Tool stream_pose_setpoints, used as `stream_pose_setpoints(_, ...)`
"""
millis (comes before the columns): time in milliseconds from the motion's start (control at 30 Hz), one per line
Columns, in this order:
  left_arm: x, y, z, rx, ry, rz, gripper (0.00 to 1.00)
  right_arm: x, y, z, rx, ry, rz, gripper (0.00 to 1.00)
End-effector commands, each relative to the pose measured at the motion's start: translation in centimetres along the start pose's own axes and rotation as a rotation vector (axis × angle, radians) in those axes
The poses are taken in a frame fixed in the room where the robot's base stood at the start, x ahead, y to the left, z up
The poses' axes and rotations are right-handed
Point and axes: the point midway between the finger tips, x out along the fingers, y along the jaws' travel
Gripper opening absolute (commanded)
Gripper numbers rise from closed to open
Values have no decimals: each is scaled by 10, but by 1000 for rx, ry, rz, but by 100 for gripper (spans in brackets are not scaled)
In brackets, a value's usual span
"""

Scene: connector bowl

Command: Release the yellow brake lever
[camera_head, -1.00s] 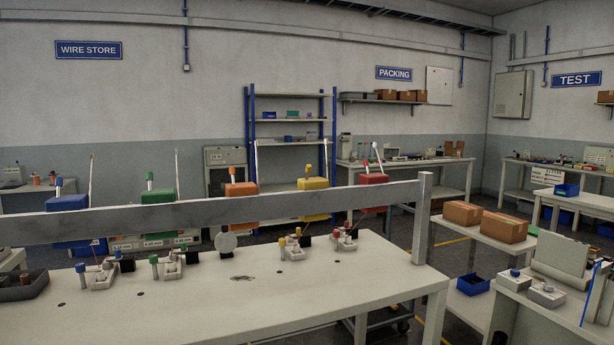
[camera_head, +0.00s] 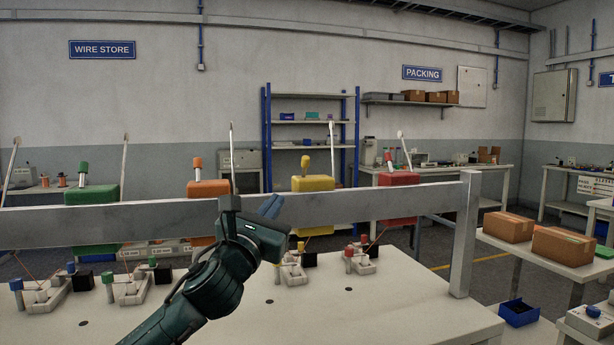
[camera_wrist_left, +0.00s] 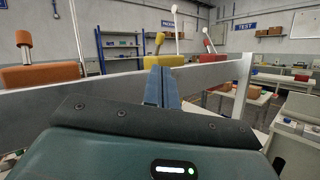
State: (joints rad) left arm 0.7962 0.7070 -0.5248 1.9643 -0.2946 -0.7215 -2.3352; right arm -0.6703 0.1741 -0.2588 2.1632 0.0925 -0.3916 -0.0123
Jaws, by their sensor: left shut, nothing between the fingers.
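The yellow lever (camera_head: 305,164) stands roughly upright on the yellow box (camera_head: 320,185), behind the grey rail. It also shows in the left wrist view (camera_wrist_left: 159,39), above the yellow box (camera_wrist_left: 163,61). My left gripper (camera_head: 270,206) is at the rail's height, left of and lower than the yellow lever in the head view. Its blue fingers (camera_wrist_left: 162,86) are together and empty, and point toward the yellow box in the wrist view. They look apart from the lever. My right gripper is out of view.
The grey rail (camera_head: 390,197) crosses above the white bench (camera_head: 400,300) in front of the boxes. Green (camera_head: 91,197), orange (camera_head: 209,189) and red (camera_head: 398,180) boxes with levers flank the yellow one. Small clamp fixtures with coloured knobs stand on the bench. Thin white-tipped rods rise near the boxes.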

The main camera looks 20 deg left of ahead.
Motion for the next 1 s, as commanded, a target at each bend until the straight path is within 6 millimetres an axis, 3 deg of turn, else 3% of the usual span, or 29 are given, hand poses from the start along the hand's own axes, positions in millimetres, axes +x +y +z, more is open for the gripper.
stream_pose_setpoints(267, 0, 0, 0, -1, 1, -1, 0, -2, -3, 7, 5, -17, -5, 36)
stream_pose_setpoints(433, 12, 0, 0, -5, 1, 0, 0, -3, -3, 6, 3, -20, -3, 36)
stream_pose_setpoints(1000, 116, 0, 1, -8, 2, 0, 0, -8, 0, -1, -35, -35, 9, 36)
